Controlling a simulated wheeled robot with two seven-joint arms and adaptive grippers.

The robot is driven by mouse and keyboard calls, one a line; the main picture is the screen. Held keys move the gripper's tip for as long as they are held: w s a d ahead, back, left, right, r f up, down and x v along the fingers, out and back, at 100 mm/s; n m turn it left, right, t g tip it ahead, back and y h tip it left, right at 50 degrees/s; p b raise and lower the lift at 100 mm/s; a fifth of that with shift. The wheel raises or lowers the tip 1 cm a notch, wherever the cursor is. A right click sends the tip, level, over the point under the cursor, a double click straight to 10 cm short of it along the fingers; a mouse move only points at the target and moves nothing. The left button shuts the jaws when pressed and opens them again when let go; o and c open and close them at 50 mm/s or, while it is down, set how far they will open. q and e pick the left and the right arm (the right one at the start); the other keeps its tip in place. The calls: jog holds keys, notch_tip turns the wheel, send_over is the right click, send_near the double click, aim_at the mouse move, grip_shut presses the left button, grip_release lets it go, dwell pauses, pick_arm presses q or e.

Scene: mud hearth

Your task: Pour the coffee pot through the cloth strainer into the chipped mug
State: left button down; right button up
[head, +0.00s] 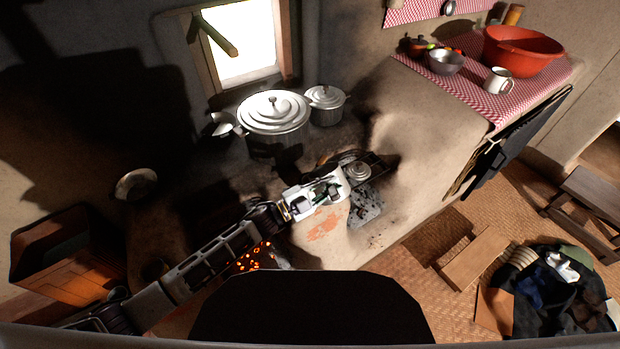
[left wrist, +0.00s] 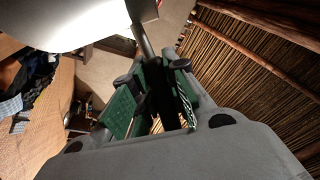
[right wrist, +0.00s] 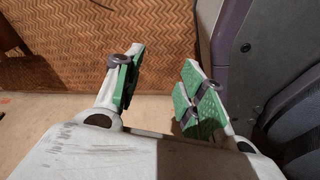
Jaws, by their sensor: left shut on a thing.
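My right gripper (right wrist: 162,65) is open and empty, outside the head view. I cannot make out the cloth strainer.
Two lidded pots (head: 273,112) (head: 325,104) stand at the back of the hearth. Embers (head: 254,257) glow below my left arm. A red basin (head: 522,50) and a metal bowl (head: 445,62) share the checked cloth (head: 437,86). A stool (head: 590,205) stands at right.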

pick_arm(q)
jog(key=shift+w+a+r, duration=0.1)
jog(key=shift+w+r, duration=0.1)
jog(key=shift+r, duration=0.05)
pick_arm(e)
jog(key=shift+s, duration=0.1)
pick_arm(q)
jog(key=shift+a+f, duration=0.1)
jog(key=shift+f, duration=0.05)
jog(key=shift+w+a+f+n+b, duration=0.15)
jog(key=shift+w+n+b, duration=0.15)
jog(key=shift+n+b, duration=0.15)
jog(key=shift+w+a+f+n, duration=0.1)
jog(key=shift+w+a+n, duration=0.05)
jog(key=shift+n, duration=0.2)
jog(key=shift+w+a+f+n+t+b, duration=0.2)
jog(key=shift+w+a+n+t+b, duration=0.1)
jog(key=shift+t+b, duration=0.15)
jog(key=shift+r, duration=0.15)
jog(key=shift+w+a+r+n, duration=0.15)
jog(key=shift+w+r+n, duration=0.05)
jog(key=shift+n, duration=0.2)
pick_arm(e)
jog(key=shift+w+a+r, duration=0.15)
jog(key=shift+w+a, duration=0.1)
jog(key=shift+w, duration=0.35)
jog(key=shift+w+a+r, duration=0.15)
jog(key=shift+w+a, duration=0.1)
jog(key=shift+w, duration=0.3)
